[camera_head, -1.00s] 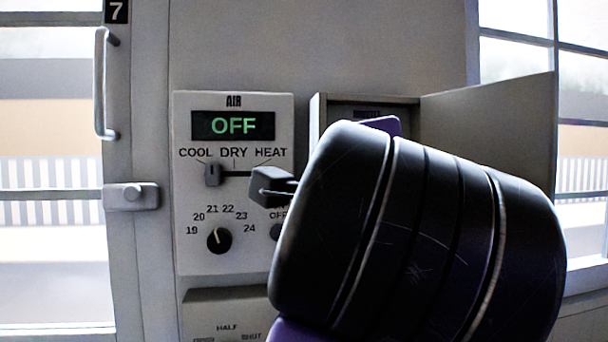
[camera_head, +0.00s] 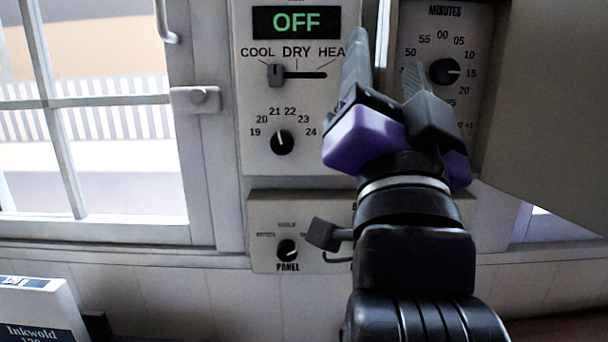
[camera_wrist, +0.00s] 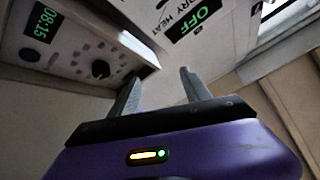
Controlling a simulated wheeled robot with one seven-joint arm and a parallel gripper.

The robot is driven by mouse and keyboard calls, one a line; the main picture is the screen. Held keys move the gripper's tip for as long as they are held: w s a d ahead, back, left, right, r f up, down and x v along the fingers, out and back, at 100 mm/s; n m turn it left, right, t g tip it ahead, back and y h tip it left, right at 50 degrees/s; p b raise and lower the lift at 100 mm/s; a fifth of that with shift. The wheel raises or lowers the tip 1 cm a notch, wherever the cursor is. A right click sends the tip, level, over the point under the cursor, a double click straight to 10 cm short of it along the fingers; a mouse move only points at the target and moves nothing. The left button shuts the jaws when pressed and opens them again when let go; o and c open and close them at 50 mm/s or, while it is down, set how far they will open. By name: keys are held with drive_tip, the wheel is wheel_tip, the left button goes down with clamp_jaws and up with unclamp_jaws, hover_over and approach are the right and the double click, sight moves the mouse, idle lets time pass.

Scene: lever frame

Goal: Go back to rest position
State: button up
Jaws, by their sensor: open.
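My gripper (camera_head: 385,78) is purple and black with grey fingers. In the head view it points up in front of the wall, between the AIR panel and the minutes dial box. In the wrist view its two fingers (camera_wrist: 160,88) stand apart with nothing between them. The AIR panel (camera_head: 256,150) reads OFF in green. Its slider (camera_head: 276,75) is at the left, under COOL, and its round knob (camera_head: 282,142) points near 21. My gripper hides the panel's right side.
The minutes dial (camera_head: 445,71) sits in a box whose grey door (camera_head: 555,110) stands open at right. A lower box has a PANEL knob (camera_head: 287,250). A window (camera_head: 90,130) with a latch (camera_head: 198,98) is at left. A book (camera_head: 35,305) is at bottom left.

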drive_tip(key=s+f+n+g+y, duration=0.1)
drive_tip(key=s+f+n+y, duration=0.25)
drive_tip(key=f, duration=0.55)
drive_tip(key=s+d+f+n+g+y, duration=0.1)
drive_tip(key=s+f+n+y, duration=0.2)
drive_tip(key=f, duration=0.7)
drive_tip(key=s+f+n+g+y, duration=0.1)
drive_tip(key=s+f+n+y, duration=0.15)
drive_tip(key=f+n, duration=0.45)
drive_tip(key=s+d+f+m+g+h, duration=0.2)
drive_tip(key=s+d+f, duration=0.1)
drive_tip(key=s+f, duration=0.5)
drive_tip(key=s+d+f+m+g+h, duration=0.2)
drive_tip(key=s+d+f+g, duration=0.1)
drive_tip(key=s+f, duration=0.5)
drive_tip(key=s+d+f+m+g+h, duration=0.2)
drive_tip(key=s+d+f, duration=0.2)
drive_tip(key=s+f, duration=0.5)
drive_tip(key=shift+d, duration=0.35)
drive_tip(key=shift+c, duration=0.5)
